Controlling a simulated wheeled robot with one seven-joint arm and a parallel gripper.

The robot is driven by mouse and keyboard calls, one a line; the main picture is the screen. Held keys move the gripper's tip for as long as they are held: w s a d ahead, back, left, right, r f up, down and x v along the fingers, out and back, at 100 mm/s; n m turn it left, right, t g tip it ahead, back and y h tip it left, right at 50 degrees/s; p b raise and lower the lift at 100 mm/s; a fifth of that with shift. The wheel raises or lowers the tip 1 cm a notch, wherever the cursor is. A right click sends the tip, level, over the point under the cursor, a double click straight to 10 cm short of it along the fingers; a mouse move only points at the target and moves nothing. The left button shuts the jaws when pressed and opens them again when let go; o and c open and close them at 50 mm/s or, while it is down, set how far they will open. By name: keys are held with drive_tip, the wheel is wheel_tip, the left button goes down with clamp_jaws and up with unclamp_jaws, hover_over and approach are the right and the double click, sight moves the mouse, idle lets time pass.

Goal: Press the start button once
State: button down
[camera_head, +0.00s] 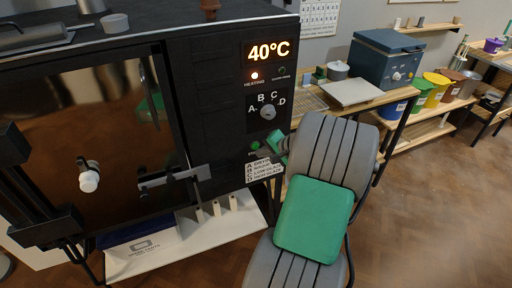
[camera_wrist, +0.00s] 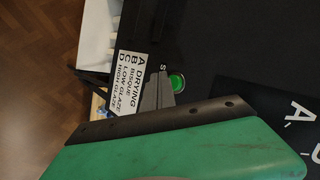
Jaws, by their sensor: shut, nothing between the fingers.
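The round green start button (camera_head: 254,145) is low on the kiln's black control panel (camera_head: 222,130), just above the white program label. It also shows in the wrist view (camera_wrist: 177,82), with a pale ring around it. My gripper (camera_head: 264,151) is shut and empty, beside the button on its right in the head view. In the wrist view the grey fingertips (camera_wrist: 165,72) are very close to the button's edge. I cannot tell whether they touch it. The display (camera_head: 269,51) reads 40°C, and the heating lamp (camera_head: 254,76) glows.
A selector dial (camera_head: 267,113) marked A to D is above the button. The kiln door (camera_head: 90,150) with its latch is to the left. A shelf (camera_head: 190,240) with white cones is below. A bench with a blue box (camera_head: 386,60) stands behind my arm at right.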

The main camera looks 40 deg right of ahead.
drive_tip(key=s, duration=0.2)
drive_tip(key=s+a+p, duration=0.1)
drive_tip(key=s, duration=0.1)
drive_tip(key=shift+s+a, duration=0.2)
drive_tip(key=shift+s, duration=0.2)
idle(0.6)
